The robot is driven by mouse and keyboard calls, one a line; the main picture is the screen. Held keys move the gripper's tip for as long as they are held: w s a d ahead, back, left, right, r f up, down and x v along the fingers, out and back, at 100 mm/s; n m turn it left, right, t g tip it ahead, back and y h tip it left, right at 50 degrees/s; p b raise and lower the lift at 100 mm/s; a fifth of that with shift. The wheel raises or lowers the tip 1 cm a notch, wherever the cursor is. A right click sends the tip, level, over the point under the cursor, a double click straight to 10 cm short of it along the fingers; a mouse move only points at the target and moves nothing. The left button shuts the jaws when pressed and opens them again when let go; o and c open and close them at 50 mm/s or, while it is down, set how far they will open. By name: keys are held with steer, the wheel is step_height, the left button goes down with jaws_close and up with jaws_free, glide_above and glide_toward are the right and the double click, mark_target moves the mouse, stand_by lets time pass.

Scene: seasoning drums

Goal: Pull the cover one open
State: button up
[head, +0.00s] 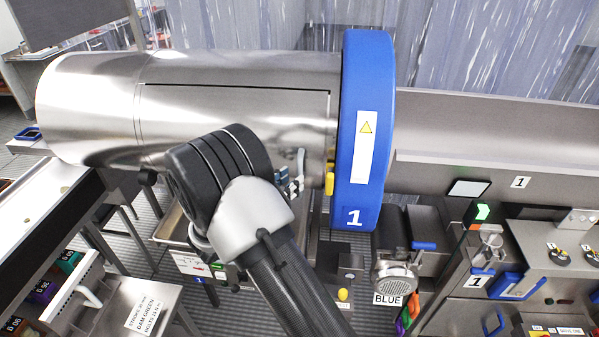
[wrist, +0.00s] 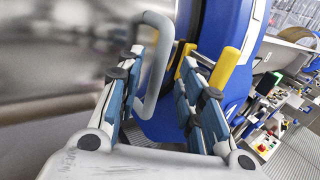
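The cover (head: 240,112) is a shiny steel panel with a dark seam, set in the horizontal steel drum and lying flush with it. Beside it is a blue ring (head: 366,75) marked 1. In the wrist view a grey bent handle (wrist: 157,62) stands out from the steel surface. My gripper (wrist: 165,95) is open, and the handle lies between its fingers, nearer the left one. I cannot tell whether a finger touches it.
Yellow parts (wrist: 229,66) sit by the blue ring, close to the right finger. Below the drum are a metal tray (head: 178,228) and a motor labelled BLUE (head: 396,275). A control panel (head: 555,245) is at right, and a white table (head: 130,300) at lower left.

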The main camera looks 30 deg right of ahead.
mark_target(300, 196)
steer(key=x, duration=0.5)
jaws_close()
stand_by(0.4)
stand_by(0.4)
